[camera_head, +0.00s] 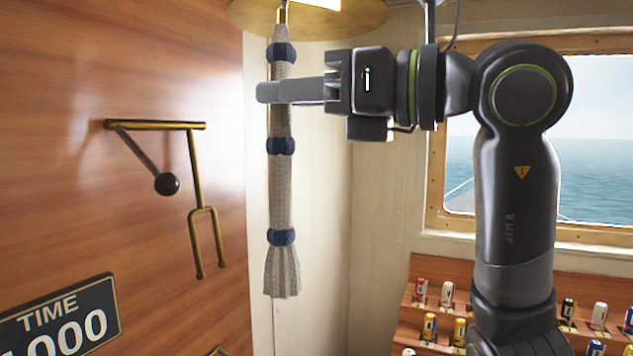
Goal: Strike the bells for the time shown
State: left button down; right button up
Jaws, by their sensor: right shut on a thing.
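A brass bell (345,18) shows its lower rim at the top of the view. A pale woven bell rope (281,200) with dark blue bands hangs below it, ending in a frayed tassel. My right gripper (272,92) reaches in from the right and is shut on the rope's upper part, between the top and middle blue bands. A dark sign (62,318) at the lower left reads "TIME" above digits ending in "000"; its left part is cut off by the picture edge. My left gripper is out of view.
A brass bracket (160,125) with a black ball and a forked rod sticks out from the wooden wall (60,200) at left. A stepped wooden rack (432,270) of several cans stands at lower right, below a window (590,150) onto the sea.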

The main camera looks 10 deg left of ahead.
jog(key=shift+w+d+f, duration=0.2)
jog(key=shift+w+d, duration=0.15)
jog(key=shift+w, duration=0.65)
jog(key=shift+w+d+f, duration=0.2)
jog(key=shift+w+d, duration=0.1)
jog(key=shift+w, duration=0.65)
jog(key=shift+w+d+f, duration=0.2)
jog(key=shift+w+d, duration=0.15)
jog(key=shift+w, duration=0.65)
jog(key=shift+s+a+f, duration=0.1)
jog(key=shift+s+f, duration=0.05)
jog(key=s, duration=0.1)
jog(key=s+a+b, duration=0.1)
jog(key=s, duration=0.1)
jog(key=s+r+b, duration=0.1)
jog(key=s, duration=0.1)
jog(key=shift+s+a+r, duration=0.1)
jog(key=shift+s+a, duration=0.15)
jog(key=shift+a, duration=0.15)
jog(key=shift+w+d+f, duration=0.15)
jog(key=shift+w+d, duration=0.2)
jog(key=shift+w, duration=0.6)
jog(key=shift+w+d+f, duration=0.2)
jog(key=shift+w+d, duration=0.1)
jog(key=shift+w, duration=0.7)
jog(key=shift+w+d+f, duration=0.15)
jog(key=shift+w+d, duration=0.2)
jog(key=shift+w, duration=0.6)
